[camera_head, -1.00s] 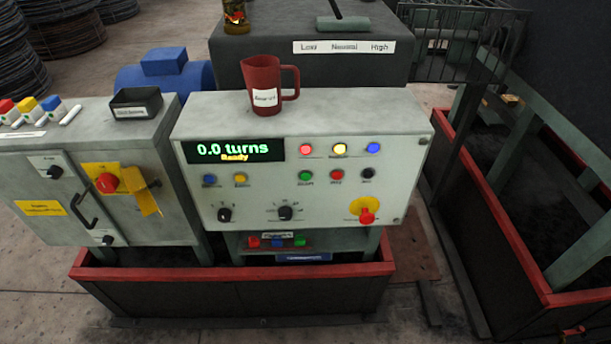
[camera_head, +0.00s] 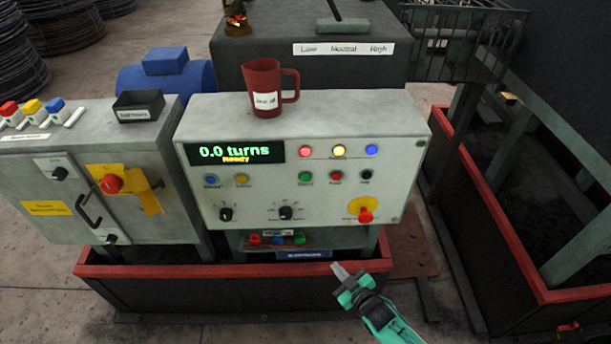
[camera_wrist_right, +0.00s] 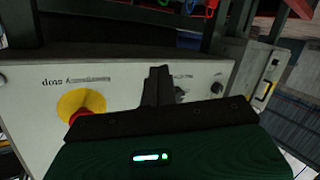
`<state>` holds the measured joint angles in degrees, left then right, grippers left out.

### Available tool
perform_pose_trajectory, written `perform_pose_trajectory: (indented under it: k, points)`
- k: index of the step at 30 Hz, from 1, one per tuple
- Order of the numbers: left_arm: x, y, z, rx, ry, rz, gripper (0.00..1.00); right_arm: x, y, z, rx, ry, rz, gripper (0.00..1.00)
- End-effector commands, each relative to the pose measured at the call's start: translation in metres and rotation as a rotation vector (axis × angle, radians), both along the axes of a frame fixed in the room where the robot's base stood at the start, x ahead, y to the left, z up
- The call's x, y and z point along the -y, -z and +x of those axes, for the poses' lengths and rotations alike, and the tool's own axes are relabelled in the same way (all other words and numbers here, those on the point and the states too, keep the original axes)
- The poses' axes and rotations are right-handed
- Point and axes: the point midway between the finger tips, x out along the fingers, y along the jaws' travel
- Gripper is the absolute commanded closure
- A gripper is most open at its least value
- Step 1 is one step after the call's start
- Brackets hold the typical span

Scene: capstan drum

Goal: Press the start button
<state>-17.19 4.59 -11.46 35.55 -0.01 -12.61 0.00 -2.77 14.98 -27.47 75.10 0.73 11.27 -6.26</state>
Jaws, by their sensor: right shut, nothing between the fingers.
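The control panel (camera_head: 270,205) has a green display (camera_head: 234,152) reading "0.0 turns" and "Ready". A green button (camera_head: 306,176) sits in its lower button row, left of a red button (camera_head: 335,176) and a black one (camera_head: 366,175). The labels under them are too small to read surely. My right gripper (camera_head: 338,270) is shut and empty, below and in front of the panel, apart from the buttons. In the right wrist view the shut fingers (camera_wrist_right: 158,75) appear before the panel face, which looks upside down. My left gripper is not in view.
A red emergency knob on a yellow disc (camera_head: 363,209) is at the panel's lower right, above my right gripper. Two rotary knobs (camera_head: 285,213) are to its left. A red mug (camera_head: 264,85) stands on top. A red-rimmed trough (camera_head: 230,271) lies below.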

Motion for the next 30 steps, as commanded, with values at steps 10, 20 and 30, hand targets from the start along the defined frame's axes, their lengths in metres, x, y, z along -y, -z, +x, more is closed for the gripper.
perform_pose_trajectory:
  k: [10,20,30]
  points:
    - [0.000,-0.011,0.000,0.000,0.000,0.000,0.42,-0.055,-0.161,0.026,0.346,-0.162,0.088,1.00]
    - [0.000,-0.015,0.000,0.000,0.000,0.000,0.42,-0.080,-0.241,0.017,0.521,-0.248,0.143,1.00]
    - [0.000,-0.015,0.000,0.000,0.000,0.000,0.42,-0.082,-0.246,0.016,0.532,-0.255,0.147,1.00]
